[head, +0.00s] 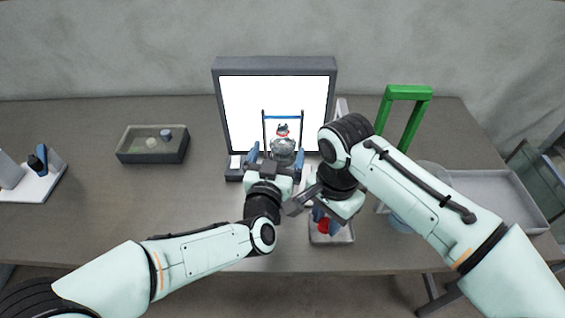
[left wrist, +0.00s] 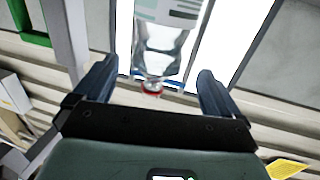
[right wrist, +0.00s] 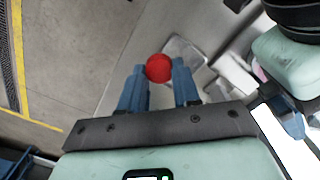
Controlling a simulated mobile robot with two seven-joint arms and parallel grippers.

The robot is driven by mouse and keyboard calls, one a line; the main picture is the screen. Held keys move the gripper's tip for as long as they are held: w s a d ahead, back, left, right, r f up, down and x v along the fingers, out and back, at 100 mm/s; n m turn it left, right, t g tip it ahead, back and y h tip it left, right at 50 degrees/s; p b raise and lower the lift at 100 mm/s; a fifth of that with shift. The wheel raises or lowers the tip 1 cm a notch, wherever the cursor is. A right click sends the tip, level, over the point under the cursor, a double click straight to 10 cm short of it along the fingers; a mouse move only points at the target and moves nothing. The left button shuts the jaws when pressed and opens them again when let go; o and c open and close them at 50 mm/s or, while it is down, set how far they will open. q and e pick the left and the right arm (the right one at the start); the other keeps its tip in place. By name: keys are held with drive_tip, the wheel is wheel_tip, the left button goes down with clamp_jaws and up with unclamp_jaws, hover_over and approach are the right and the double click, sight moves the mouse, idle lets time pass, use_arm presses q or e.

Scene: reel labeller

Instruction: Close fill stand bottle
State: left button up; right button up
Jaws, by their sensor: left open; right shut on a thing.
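A clear bottle (head: 283,147) with a red ring at its neck stands upright in front of the bright panel, under a blue-topped frame (head: 283,117). In the left wrist view the bottle (left wrist: 165,40) shows with a label and the red ring. My left gripper (head: 274,154) is open, its fingers apart on either side of the bottle; contact cannot be told. My right gripper (head: 327,222) is shut on a red cap (right wrist: 158,68), at or just above a small tray (head: 331,239) near the table's front. The cap's underside is hidden.
The lit panel (head: 328,66) stands behind the bottle. A grey box (head: 128,156) with small items and a white holder (head: 35,188) are on the left. A green-handled frame (head: 408,93) and a pale tray (head: 505,190) are on the right. The left-middle table is clear.

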sight(283, 143)
use_arm(q)
drive_tip(key=x, duration=0.4)
drive_tip(key=shift+d, duration=0.2)
use_arm(e)
drive_tip(key=shift+r, duration=0.1)
use_arm(q)
drive_tip(key=shift+c, duration=0.4)
